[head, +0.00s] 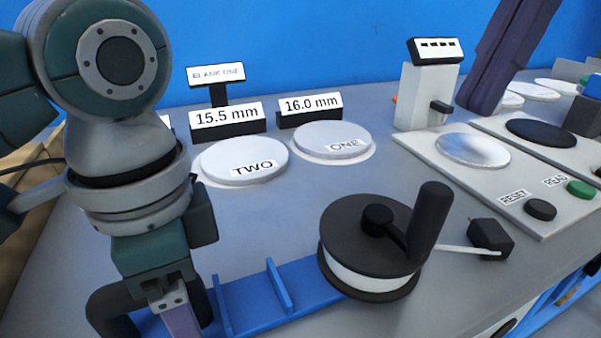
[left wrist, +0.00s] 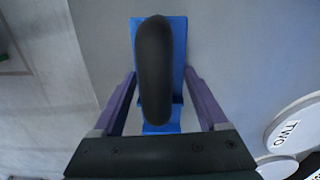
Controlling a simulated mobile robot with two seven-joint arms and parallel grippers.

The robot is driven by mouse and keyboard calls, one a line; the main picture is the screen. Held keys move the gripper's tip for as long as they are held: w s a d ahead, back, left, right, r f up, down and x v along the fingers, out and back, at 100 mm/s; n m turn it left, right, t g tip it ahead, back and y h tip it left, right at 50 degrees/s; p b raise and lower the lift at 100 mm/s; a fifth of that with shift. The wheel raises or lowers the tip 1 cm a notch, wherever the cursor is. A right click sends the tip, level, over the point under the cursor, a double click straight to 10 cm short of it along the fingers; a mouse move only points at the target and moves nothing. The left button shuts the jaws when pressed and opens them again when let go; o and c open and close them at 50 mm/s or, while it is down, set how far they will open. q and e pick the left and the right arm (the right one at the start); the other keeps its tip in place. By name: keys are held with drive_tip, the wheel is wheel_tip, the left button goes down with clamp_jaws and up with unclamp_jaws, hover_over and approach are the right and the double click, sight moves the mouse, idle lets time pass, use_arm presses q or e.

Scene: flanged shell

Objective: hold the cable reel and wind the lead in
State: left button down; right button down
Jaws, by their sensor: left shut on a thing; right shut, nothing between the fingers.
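The cable reel (head: 350,225) has black flanges with white lead wound between them and stands on a blue base (head: 300,285). Its crank carries an upright black knob (head: 430,215) at the right. A short white lead (head: 455,248) runs from the reel to a black plug (head: 490,238) on the table. My left gripper (head: 175,318) is shut on the black grip of the base (left wrist: 153,70), which lies between its purple fingers in the left wrist view. My right gripper (head: 482,98) is shut and empty, beyond the reel and apart from it, at upper right.
Two white discs marked TWO (head: 245,160) and ONE (head: 333,141) lie behind the reel, with size signs behind them. A grey gauge station (head: 455,155) with RESET and READ buttons stands at the right, close to the plug. Bare table shows in front of the discs.

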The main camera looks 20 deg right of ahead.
use_arm(q)
unclamp_jaws()
drive_tip(key=shift+r, duration=0.1)
